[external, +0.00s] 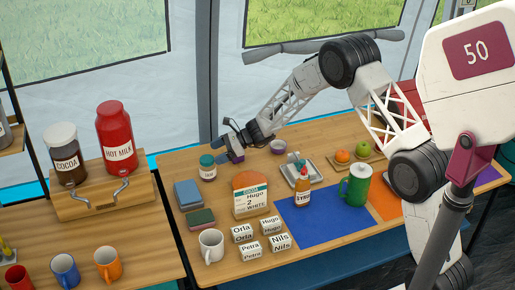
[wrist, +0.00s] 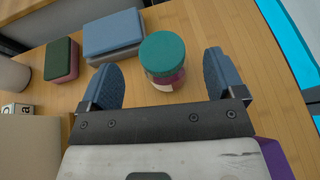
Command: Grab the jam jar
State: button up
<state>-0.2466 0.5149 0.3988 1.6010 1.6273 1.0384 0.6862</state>
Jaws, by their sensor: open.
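The jam jar (external: 208,168) stands upright on the wooden table, left of my gripper in the external view. It has a teal lid and a pale label. My gripper (external: 227,150) is open and low beside the jar. In the wrist view my gripper's fingers (wrist: 160,72) stand apart with visible gaps to the jar on both sides.
Blue sponge-like blocks (external: 188,194) and a green and red block (external: 201,218) lie left of the jar.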

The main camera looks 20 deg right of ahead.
aim_at(213, 157)
jog(key=shift+f, duration=0.55)
jog(key=shift+a+f, duration=0.2)
jog(key=shift+a, duration=0.1)
jog(key=shift+x, duration=2.15)
jog(key=c, duration=1.3)
jog(key=shift+r, duration=0.1)
